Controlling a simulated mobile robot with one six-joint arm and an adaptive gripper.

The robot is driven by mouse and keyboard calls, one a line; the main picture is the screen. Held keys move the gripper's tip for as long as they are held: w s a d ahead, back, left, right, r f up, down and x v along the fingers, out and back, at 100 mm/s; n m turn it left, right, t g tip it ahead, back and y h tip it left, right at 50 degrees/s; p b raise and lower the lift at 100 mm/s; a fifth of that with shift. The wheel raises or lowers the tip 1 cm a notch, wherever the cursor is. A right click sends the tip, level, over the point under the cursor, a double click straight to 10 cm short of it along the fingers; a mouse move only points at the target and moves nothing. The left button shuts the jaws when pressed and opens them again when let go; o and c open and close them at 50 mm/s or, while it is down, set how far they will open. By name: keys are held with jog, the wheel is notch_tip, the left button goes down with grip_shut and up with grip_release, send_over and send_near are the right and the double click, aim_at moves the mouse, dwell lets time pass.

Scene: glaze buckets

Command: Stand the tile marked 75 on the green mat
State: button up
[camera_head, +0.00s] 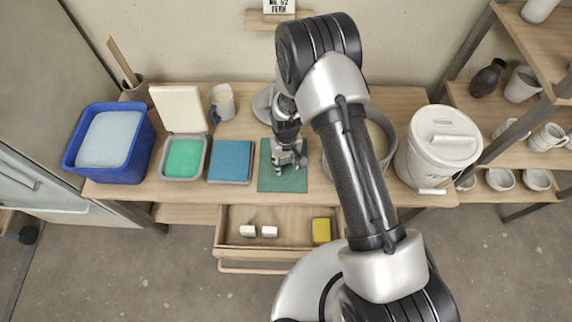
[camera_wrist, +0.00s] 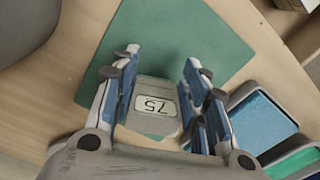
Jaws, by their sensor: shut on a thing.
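The tile marked 75 (camera_wrist: 154,101) is a small grey block with a pale label. In the wrist view it sits between my gripper's two fingers (camera_wrist: 152,90), which are shut on it. The green mat (camera_wrist: 185,35) lies flat on the wooden table beneath it. In the head view my gripper (camera_head: 288,160) is over the green mat (camera_head: 283,181), near its middle. The tile is too small and covered to make out there. I cannot tell whether the tile touches the mat.
A blue tray (camera_head: 231,161) and an open box with green contents (camera_head: 184,158) lie left of the mat. A blue tub (camera_head: 112,148) stands further left. A white lidded bucket (camera_head: 438,150) stands right. The open drawer (camera_head: 278,229) holds two white blocks and a yellow sponge (camera_head: 321,230).

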jog(key=shift+f, duration=0.55)
jog(key=shift+f, duration=0.15)
jog(key=o, duration=1.1)
jog(key=shift+o, duration=0.2)
notch_tip(320, 180, up, 13)
jog(key=p, duration=0.4)
jog(key=shift+f, duration=0.2)
